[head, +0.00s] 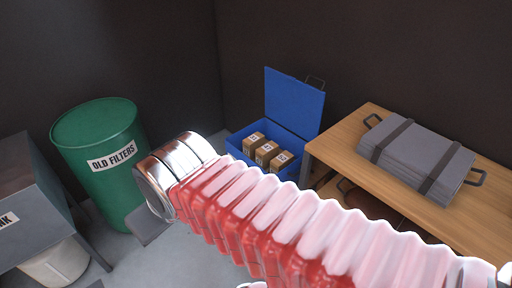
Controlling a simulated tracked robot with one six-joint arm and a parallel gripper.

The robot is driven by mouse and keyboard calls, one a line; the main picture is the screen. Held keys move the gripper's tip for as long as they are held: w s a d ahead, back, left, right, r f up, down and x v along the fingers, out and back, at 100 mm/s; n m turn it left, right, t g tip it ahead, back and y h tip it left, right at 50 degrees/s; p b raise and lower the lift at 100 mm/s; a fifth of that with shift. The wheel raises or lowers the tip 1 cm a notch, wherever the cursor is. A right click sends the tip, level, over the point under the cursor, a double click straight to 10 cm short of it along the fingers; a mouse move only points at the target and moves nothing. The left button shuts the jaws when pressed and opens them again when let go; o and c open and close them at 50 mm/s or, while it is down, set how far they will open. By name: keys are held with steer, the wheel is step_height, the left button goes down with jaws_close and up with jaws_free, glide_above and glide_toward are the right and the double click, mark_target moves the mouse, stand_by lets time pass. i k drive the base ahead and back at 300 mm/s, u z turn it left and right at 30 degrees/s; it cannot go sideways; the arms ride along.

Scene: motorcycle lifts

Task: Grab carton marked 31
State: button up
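Three small brown cartons stand in a row in an open blue box on the floor: a left carton (253,142), a middle carton (266,153) and a right carton (281,161). Each has a white label with dark marks, too small to read, so I cannot tell which is marked 31. The blue box (293,101) has its lid raised at the back. My red ribbed arm crosses the front of the view and hides the box's lower front. My gripper cannot be made out in this view.
A green drum (105,165) labelled OLD FILTERS stands left. A grey cabinet or sink unit (32,215) is at the far left, with a white bucket (55,264) below. Right of the box, a wooden bench (345,130) carries a strapped grey case (418,158).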

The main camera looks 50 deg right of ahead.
mark_target(257, 140)
steer(key=u, duration=0.05)
steer(key=i, duration=1)
steer(key=z, duration=0.05)
